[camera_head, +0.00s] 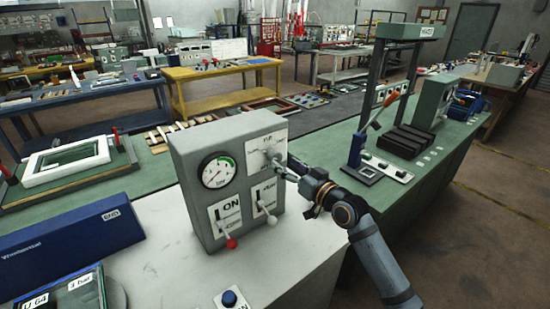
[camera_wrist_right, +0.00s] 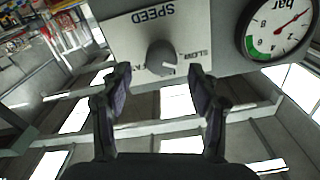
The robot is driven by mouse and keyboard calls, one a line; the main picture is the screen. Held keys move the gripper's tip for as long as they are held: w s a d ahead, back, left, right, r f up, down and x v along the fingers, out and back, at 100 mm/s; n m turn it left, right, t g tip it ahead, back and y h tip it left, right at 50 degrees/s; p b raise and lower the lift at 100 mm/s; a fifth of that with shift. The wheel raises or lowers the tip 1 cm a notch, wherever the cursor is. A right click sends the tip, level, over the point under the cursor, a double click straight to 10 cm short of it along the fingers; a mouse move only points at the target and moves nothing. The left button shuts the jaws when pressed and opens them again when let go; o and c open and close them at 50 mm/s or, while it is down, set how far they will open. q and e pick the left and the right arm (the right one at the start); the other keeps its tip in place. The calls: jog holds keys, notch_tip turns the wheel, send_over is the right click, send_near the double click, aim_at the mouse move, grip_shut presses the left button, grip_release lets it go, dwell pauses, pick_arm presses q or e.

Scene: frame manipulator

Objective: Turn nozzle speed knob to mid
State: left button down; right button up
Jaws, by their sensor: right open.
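The grey control box (camera_head: 190,153) stands on the white bench top. Its speed plate (camera_head: 257,148) is at the upper right of the front face. The nozzle speed knob (camera_wrist_right: 161,57) is a round dark grey knob on that plate, which reads SPEED and SLOW and appears upside down in the right wrist view. My right gripper (camera_head: 286,171) is in front of the plate; its fingertips partly cover the knob area in the head view. In the right wrist view the gripper (camera_wrist_right: 160,85) is open and empty, its fingers spread to either side of the knob, with no clear contact. My left gripper is out of view.
A pressure gauge (camera_head: 218,171) sits left of the speed plate. Two levers with red (camera_head: 231,243) and white (camera_head: 272,220) knobs stick out below. A blue button (camera_head: 229,298) is on the bench in front. A lever press (camera_head: 358,150) stands to the right.

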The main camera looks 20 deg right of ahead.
aim_at(278, 159)
jog(key=p+x, duration=0.1)
jog(key=x, duration=0.4)
jog(key=shift+a+r, duration=0.1)
jog(key=shift+a, duration=0.05)
jog(key=shift+w+a, duration=0.1)
jog(key=shift+w, duration=0.35)
jog(key=c, duration=1.2)
